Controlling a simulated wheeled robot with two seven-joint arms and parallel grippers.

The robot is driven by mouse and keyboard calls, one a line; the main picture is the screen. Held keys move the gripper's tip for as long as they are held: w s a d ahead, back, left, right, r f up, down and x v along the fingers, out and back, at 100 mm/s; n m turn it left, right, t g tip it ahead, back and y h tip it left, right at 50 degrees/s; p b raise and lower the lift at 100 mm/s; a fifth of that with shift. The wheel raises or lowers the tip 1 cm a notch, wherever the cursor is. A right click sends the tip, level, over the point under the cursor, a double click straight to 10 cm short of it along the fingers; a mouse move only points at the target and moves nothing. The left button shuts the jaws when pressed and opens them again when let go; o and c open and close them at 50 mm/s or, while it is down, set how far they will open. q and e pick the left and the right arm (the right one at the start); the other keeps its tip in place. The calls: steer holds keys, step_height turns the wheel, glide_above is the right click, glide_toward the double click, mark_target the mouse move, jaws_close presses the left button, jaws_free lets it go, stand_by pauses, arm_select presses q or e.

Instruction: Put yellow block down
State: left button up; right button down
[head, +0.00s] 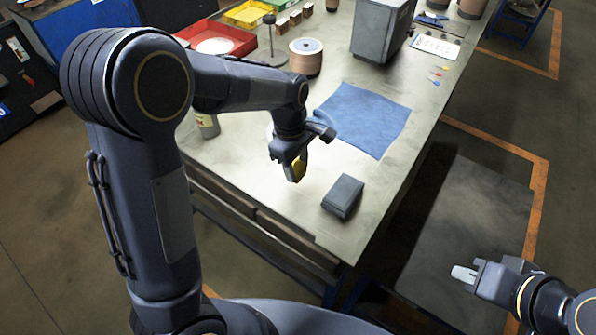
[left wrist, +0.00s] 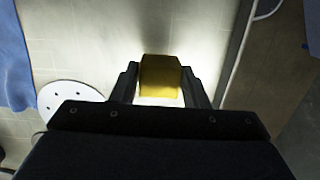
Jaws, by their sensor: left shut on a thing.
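My left gripper (head: 292,172) is shut on the yellow block (left wrist: 160,76) and holds it over the front part of the workbench (head: 240,165). The block also shows as a small yellow patch between the fingers in the head view (head: 297,168). In the left wrist view the block sits between the two fingertips, with pale bench surface behind it. I cannot tell for certain whether the block touches the bench. My right gripper (head: 466,274) is at the lower right, away from the bench over the floor; its fingers look close together, but I cannot tell whether it is open.
A dark grey block (head: 343,196) lies on the bench right of my left gripper. A blue cloth (head: 365,117) lies behind it. A spool (head: 306,56), a red tray (head: 238,37) and a grey box (head: 382,28) stand farther back. Bare bench surrounds the gripper.

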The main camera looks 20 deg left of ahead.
mark_target(298, 174)
arm_select(q)
steer(key=shift+w+d+f, duration=0.1)
steer(key=shift+f, duration=0.8)
steer(key=shift+w+d+f, duration=0.1)
steer(key=shift+f, duration=0.8)
steer(key=shift+f, duration=0.2)
steer(key=o, duration=1.1)
steer(key=shift+c, duration=0.2)
steer(key=shift+a, duration=0.1)
